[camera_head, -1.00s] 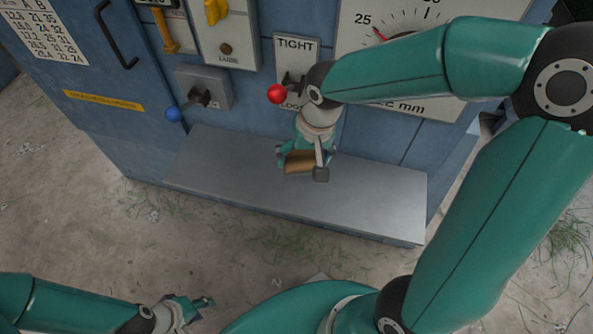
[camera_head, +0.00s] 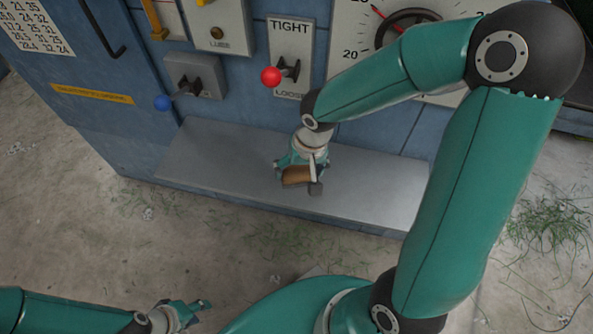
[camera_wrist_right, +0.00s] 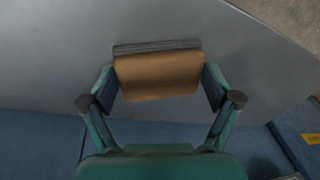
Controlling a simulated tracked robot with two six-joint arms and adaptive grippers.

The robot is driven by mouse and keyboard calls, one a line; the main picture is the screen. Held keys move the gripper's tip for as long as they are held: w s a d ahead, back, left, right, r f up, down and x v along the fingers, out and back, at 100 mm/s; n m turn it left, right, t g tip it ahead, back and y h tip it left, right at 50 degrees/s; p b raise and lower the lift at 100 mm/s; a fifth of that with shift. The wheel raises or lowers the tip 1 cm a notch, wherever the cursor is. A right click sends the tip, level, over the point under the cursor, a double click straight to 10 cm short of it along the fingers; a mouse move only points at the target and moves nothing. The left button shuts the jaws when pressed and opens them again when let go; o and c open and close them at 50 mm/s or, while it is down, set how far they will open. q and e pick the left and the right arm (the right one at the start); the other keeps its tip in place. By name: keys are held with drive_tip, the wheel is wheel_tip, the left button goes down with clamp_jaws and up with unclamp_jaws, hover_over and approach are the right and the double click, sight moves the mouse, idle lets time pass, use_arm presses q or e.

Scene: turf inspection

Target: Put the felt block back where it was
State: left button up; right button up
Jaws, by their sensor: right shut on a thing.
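The felt block (camera_head: 297,175) is a small block with a tan-brown top and a grey layer along one side. My right gripper (camera_head: 299,173) is shut on it, over the grey metal shelf (camera_head: 215,160) on the front of the blue machine. In the right wrist view the block (camera_wrist_right: 158,75) sits between the two fingers of the gripper (camera_wrist_right: 160,92), its grey layer on the far side. I cannot tell whether the block touches the shelf. My left gripper (camera_head: 190,312) is low at the left, over the floor, with nothing seen in it; its fingers are too small to judge.
Above the shelf are a red-knobbed lever (camera_head: 271,76) on a TIGHT/LOOSE plate, a blue-knobbed lever (camera_head: 163,102) and a dial with a handwheel (camera_head: 408,30). The shelf is bare on both sides of the gripper. Grass clippings (camera_head: 550,225) lie on the floor.

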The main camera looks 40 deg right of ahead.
sight(308, 175)
drive_tip(key=o, duration=0.8)
drive_tip(key=shift+o, duration=0.2)
drive_tip(key=shift+r, duration=0.2)
wheel_tip(308, 175, up, 12)
drive_tip(key=s+p, duration=0.1)
drive_tip(key=p, duration=0.3)
drive_tip(key=shift+s+d+f, duration=0.25)
drive_tip(key=shift+s+d, duration=0.15)
drive_tip(key=shift+d, duration=0.05)
